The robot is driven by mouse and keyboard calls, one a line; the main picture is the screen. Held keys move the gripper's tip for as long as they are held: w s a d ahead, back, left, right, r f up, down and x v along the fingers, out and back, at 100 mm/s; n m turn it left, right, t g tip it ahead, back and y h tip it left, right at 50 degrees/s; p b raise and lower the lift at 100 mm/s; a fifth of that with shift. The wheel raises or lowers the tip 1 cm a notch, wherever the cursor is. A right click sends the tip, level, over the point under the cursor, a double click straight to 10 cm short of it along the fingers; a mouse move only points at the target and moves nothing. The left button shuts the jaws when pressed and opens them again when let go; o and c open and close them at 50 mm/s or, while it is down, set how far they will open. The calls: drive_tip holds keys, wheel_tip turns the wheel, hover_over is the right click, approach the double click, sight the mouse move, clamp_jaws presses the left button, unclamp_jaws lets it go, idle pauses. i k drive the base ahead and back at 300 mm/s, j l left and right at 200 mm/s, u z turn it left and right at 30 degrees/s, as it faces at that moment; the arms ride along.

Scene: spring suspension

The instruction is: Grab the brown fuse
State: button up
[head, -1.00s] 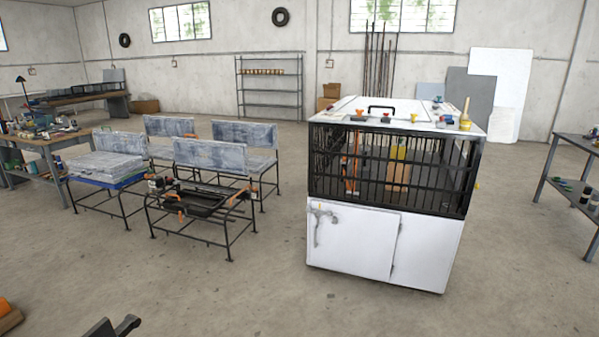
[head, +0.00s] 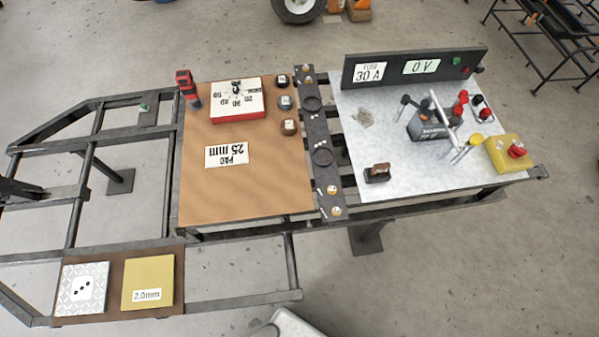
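Two brown pieces could be the fuse, and I cannot tell which it is. One is a small brown block in a dark holder (head: 378,173) at the front left of the light metal plate. The other is a round brown piece (head: 289,127), the nearest in a short column with a grey round piece (head: 285,103) and a black one (head: 283,80), on the right edge of the brown board. A black panel (head: 415,67) behind the metal plate reads "FUSE 30 A" and "0 V". My gripper is not in view.
The brown board (head: 215,190) holds a red-sided dial box (head: 237,100), a red-and-black tool (head: 188,90) and a "PAD 25 mm" card (head: 227,155). A battery-like box (head: 428,125) and a yellow box with a red knob (head: 510,153) stand on the metal plate. Open frame bars (head: 75,195) lie left.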

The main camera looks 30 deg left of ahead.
sight(381, 170)
drive_tip(key=k+j+u, duration=0.2)
drive_tip(key=u, duration=0.15)
drive_tip(key=i+l+u, duration=0.25)
drive_tip(key=u, duration=0.25)
drive_tip(key=i+l+u, duration=0.15)
drive_tip(key=l+u, duration=0.65)
drive_tip(key=u, duration=0.15)
drive_tip(key=i, duration=0.05)
